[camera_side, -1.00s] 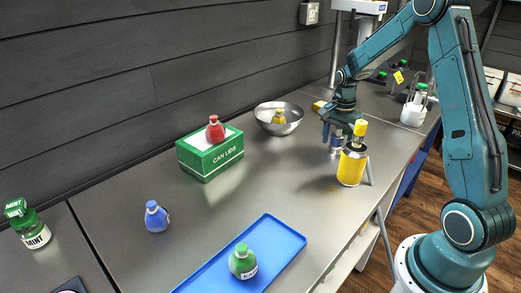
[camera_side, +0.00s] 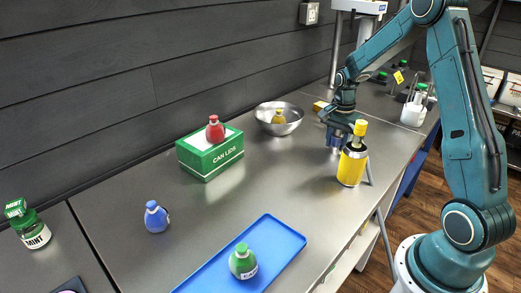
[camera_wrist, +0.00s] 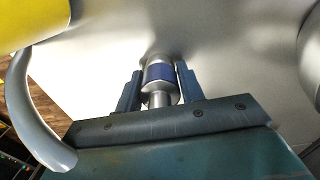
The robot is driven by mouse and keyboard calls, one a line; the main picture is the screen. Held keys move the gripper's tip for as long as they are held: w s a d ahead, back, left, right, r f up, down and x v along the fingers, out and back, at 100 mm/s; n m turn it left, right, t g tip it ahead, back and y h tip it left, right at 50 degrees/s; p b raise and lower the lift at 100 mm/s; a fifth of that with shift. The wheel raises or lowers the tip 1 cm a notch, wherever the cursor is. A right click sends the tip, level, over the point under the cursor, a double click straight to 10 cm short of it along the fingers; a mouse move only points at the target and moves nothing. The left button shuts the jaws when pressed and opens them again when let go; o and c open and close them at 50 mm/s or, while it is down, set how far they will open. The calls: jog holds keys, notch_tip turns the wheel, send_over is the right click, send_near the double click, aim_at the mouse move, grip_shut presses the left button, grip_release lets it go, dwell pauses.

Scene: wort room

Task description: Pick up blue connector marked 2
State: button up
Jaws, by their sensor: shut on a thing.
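A small metal connector with a blue band (camera_wrist: 160,76) stands between my fingers in the wrist view. No number can be read on it. My gripper (camera_wrist: 160,88) is shut on it, with one finger on each side. In the side view my gripper (camera_side: 335,138) is low over the steel table, behind the yellow can. The connector (camera_side: 334,143) is partly hidden there by my fingers. I cannot tell whether it touches the table.
A yellow can (camera_side: 352,165) with a yellow-topped thing in it stands close in front of my gripper. A metal bowl (camera_side: 279,118), a green box (camera_side: 210,155), a blue bottle (camera_side: 157,218) and a blue tray (camera_side: 272,226) are farther left. The table between them is clear.

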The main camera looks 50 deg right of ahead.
notch_tip(320, 180, up, 20)
dwell(0.9)
jog(key=shift+w+d, duration=0.1)
dwell(0.5)
